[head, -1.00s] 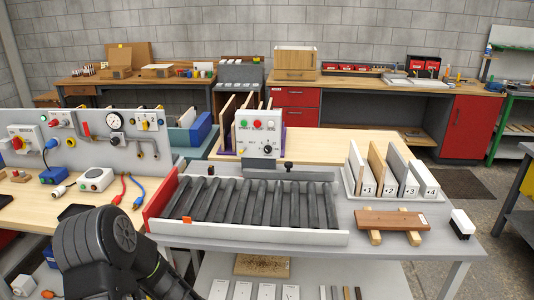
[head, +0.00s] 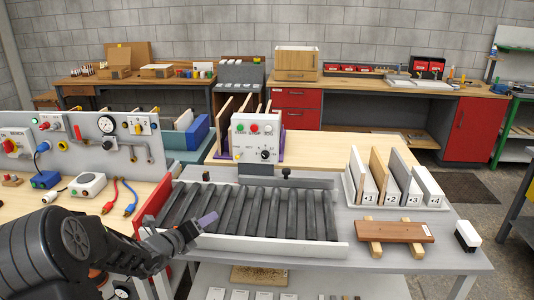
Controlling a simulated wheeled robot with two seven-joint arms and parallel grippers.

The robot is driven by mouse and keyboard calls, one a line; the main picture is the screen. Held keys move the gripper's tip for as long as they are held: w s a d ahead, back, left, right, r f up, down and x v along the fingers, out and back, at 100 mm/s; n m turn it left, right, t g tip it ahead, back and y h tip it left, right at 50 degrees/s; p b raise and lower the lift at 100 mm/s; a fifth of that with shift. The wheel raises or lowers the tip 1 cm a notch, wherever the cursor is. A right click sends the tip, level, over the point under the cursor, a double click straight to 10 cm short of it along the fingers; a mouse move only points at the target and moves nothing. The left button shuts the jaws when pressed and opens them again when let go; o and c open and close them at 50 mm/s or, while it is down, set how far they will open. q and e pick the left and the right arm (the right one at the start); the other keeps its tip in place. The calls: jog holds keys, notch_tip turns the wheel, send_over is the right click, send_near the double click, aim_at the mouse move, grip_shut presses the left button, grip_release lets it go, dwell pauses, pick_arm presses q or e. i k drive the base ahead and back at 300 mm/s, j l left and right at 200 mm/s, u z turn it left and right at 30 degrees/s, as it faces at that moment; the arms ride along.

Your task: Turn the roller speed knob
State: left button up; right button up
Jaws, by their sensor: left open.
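The black knob (head: 265,154) is on the lower right of the white control box (head: 255,136), which stands behind the roller conveyor. Its pointer is too small to read exactly. A row of coloured buttons sits above it on the box. The dark rollers (head: 250,212) lie between the box and me. My left gripper (head: 204,222) is open and empty at the front left of the conveyor, well in front of and left of the knob, touching nothing that I can make out. My right gripper is out of view.
A rack with numbered boards (head: 396,185) stands right of the conveyor. A brown board (head: 395,231) rests on blocks before it. A panel with gauge and valves (head: 95,135) stands at left. A low black post (head: 286,174) stands between the rollers and the box.

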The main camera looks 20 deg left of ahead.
aim_at(265, 155)
jog(key=i+j, duration=0.1)
jog(key=i, duration=1.15)
